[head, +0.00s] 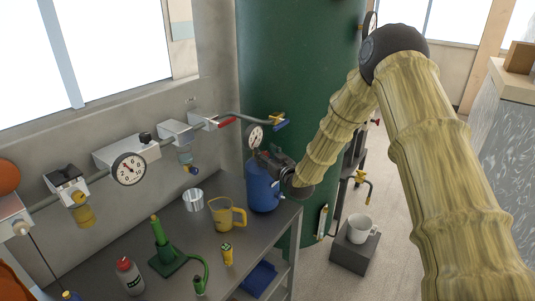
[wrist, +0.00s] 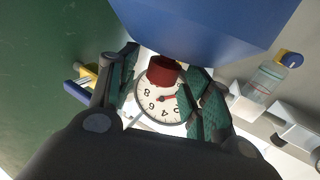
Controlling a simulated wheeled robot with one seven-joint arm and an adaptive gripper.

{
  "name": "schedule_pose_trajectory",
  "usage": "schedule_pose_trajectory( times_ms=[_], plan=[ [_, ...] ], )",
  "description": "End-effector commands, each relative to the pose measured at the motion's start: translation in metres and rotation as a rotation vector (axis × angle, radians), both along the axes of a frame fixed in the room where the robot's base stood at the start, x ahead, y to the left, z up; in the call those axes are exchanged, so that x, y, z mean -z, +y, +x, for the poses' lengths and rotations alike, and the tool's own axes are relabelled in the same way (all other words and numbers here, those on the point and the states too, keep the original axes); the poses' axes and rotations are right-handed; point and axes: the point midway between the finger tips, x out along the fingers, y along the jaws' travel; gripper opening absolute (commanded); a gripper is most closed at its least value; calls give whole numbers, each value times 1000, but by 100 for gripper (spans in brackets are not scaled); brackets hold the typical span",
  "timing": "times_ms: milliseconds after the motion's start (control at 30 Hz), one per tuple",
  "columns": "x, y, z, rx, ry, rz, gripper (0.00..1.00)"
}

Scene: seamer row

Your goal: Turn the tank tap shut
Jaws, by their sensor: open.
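A large green tank (head: 295,65) stands at the back. A brass tap (head: 361,178) shows at its right side, above a white mug (head: 360,228). I cannot tell from its handle whether it is open or shut. My gripper (head: 268,156) is above the blue vessel (head: 263,190) at the bench's right end, apart from the brass tap. In the wrist view my gripper (wrist: 163,95) is open, its fingers either side of a red cap (wrist: 163,71) and a white dial gauge (wrist: 155,108). I cannot tell whether they touch.
A pipe on the wall carries a red lever (head: 226,122) and a blue-and-yellow valve (head: 279,121). The bench (head: 215,255) holds a yellow jug (head: 222,215), a metal cup (head: 193,199) and a green stand (head: 165,257). A dark box (head: 355,251) supports the mug.

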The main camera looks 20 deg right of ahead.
Motion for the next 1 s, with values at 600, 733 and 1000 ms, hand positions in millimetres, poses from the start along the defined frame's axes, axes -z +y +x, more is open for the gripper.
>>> schedule_pose_trajectory(
  times_ms=[600, 733, 1000],
  plan=[
    [0, -4, -1, -4, -1, -1, 3],
    [1, -4, 0, -29, -1, 0, 3],
    [3, -5, 1, -158, -2, -1, 3]
  ],
)
